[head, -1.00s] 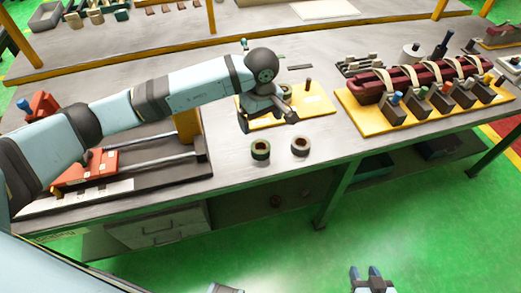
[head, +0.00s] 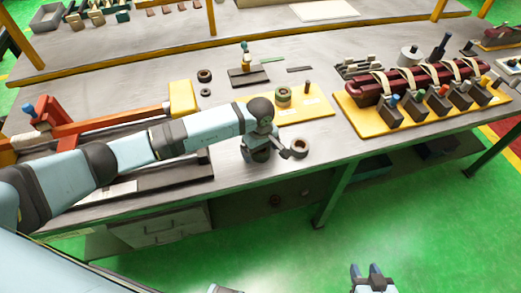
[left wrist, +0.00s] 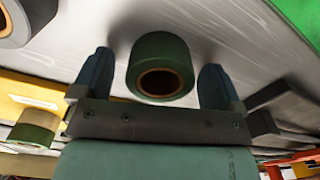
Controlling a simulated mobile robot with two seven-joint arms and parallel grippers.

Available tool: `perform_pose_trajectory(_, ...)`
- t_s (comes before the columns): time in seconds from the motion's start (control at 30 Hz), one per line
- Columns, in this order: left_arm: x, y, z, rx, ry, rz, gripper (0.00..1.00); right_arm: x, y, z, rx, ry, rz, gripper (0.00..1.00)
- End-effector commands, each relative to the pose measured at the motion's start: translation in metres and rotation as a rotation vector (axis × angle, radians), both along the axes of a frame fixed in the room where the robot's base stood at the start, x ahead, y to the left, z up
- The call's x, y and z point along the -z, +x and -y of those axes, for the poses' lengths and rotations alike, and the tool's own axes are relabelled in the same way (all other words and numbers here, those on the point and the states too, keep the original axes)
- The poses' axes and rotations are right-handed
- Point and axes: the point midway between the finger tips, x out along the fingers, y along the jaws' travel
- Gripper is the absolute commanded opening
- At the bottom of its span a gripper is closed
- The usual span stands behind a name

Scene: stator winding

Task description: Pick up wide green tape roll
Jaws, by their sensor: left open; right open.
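The wide green tape roll (left wrist: 158,48) has a brown core and stands on the grey tabletop. In the left wrist view it lies between the two fingers of my left gripper, with a gap on both sides. In the head view my left gripper (head: 262,150) is low over the front of the bench and mostly hides this roll. My left gripper is open and empty. My right gripper (head: 367,271) is open and empty at the bottom of the head view, in front of the bench.
A grey roll with a brown core (head: 300,148) stands just right of my left gripper. A green and tan roll (head: 283,98) sits on a yellow board (head: 311,107) behind. A yellow tray with a maroon coil assembly (head: 358,122) is at the right.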

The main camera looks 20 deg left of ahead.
Motion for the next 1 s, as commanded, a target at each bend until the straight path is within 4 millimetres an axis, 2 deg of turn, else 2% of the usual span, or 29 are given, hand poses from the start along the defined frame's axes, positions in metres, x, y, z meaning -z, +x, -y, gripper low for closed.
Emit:
perform_pose_trajectory(0.17,0.0,0.0,0.0,0.0,0.0,0.0,0.9,0.0,0.0,0.0,0.0,0.0,0.001,0.43)
perform_pose_trajectory(0.3,0.0,0.0,0.0,0.0,0.0,0.0,0.58,0.0,0.0,0.0,0.0,0.0,0.001,0.43)
perform_pose_trajectory(0.4,0.0,0.0,0.0,0.0,0.0,0.0,0.37,-0.001,0.0,0.0,0.0,0.001,0.002,0.43)
perform_pose_trajectory(0.77,-0.005,0.001,0.0,0.0,-0.001,0.002,0.37,0.0,0.0,0.0,0.0,0.001,0.002,0.43)
perform_pose_trajectory(0.87,-0.012,0.001,0.0,0.0,-0.001,0.002,0.37,0.001,0.001,0.0,0.001,0.0,0.002,0.43)
perform_pose_trajectory(1.0,-0.034,0.001,-0.001,0.001,0.001,0.005,0.37,0.004,0.001,0.001,0.001,0.0,0.002,0.43)
